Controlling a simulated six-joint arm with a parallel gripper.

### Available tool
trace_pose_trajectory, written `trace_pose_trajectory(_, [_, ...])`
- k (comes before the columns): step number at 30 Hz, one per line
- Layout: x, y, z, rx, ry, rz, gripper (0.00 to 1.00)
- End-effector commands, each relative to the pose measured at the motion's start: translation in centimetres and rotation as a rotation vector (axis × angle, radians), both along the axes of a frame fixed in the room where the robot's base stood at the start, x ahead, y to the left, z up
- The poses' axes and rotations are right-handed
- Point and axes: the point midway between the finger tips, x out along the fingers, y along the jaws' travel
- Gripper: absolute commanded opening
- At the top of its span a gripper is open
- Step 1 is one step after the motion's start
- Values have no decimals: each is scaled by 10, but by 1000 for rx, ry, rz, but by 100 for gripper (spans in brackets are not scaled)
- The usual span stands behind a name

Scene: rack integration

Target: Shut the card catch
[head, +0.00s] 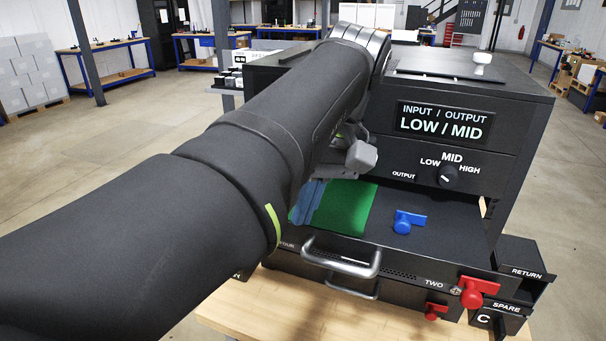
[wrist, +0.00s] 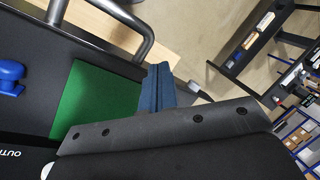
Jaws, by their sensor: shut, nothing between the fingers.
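A blue catch-like piece (head: 408,221) with a rounded knob sits on the dark floor of the open drawer, right of the green card (head: 345,207) and apart from it. It also shows at the left edge of the wrist view (wrist: 11,78). The green card lies flat in the drawer and shows in the wrist view too (wrist: 98,100). My gripper (head: 305,203) has its blue fingers together, empty, at the card's left end. In the wrist view the fingers (wrist: 157,88) sit beside the card's edge; whether they touch is unclear. My arm hides the drawer's left part.
The drawer front has a metal handle (head: 343,262) and a red latch (head: 475,291); a second red latch (head: 435,311) is lower. The black housing with a knob (head: 448,177) overhangs the drawer's back. RETURN (head: 524,271) and SPARE bins stand at right.

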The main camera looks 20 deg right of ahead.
Motion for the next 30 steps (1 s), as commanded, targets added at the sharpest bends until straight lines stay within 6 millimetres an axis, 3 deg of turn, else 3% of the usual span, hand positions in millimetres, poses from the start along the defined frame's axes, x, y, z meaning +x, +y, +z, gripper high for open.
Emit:
trace_pose_trajectory(8, [15,-33,9,-278,244,379,0])
trace_pose_trajectory(15, [41,-56,43,-527,480,661,0])
trace_pose_trajectory(23, [55,-63,65,-637,592,766,0])
trace_pose_trajectory(30, [40,-78,45,-638,598,766,0])
